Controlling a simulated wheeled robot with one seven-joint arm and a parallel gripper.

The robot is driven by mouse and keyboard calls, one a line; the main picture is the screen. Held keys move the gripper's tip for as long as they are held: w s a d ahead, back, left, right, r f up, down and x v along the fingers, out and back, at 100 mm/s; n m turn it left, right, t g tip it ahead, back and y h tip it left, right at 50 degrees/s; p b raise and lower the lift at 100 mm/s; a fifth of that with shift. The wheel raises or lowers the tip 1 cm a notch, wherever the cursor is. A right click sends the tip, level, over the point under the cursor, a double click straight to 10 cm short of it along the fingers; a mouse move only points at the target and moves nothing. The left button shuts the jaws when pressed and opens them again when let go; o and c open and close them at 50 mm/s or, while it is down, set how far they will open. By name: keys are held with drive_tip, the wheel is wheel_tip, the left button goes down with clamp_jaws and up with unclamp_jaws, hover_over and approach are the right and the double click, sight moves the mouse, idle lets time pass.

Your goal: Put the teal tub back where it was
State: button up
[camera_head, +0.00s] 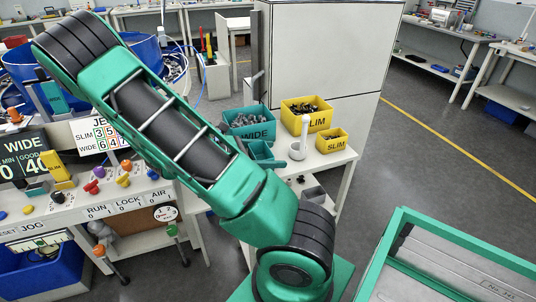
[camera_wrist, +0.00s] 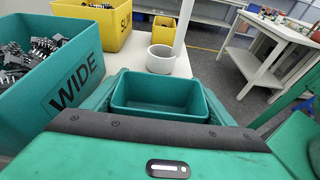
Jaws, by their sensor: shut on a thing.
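The small teal tub (camera_wrist: 158,112) sits between the fingers of my gripper (camera_wrist: 160,98) in the wrist view. My gripper is shut on it, and the tub looks level and empty inside. In the head view the tub (camera_head: 262,152) shows partly, beside my arm at the white table. I cannot tell whether its base touches the table. A larger teal bin (camera_wrist: 62,88) marked WIDE, full of dark and grey connectors, stands to its left; it also shows in the head view (camera_head: 257,133).
A large yellow SLIM bin (camera_head: 300,119) and a smaller yellow SLIM bin (camera_head: 331,145) stand on the white table (camera_head: 318,160). A white ring-shaped holder (camera_head: 297,151) with an upright white post (camera_head: 305,130) is close to the tub. The control panel (camera_head: 110,205) is at left.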

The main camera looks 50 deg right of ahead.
sight(252, 154)
drive_tip(key=o, duration=1.1)
drive_tip(key=v, duration=1.2)
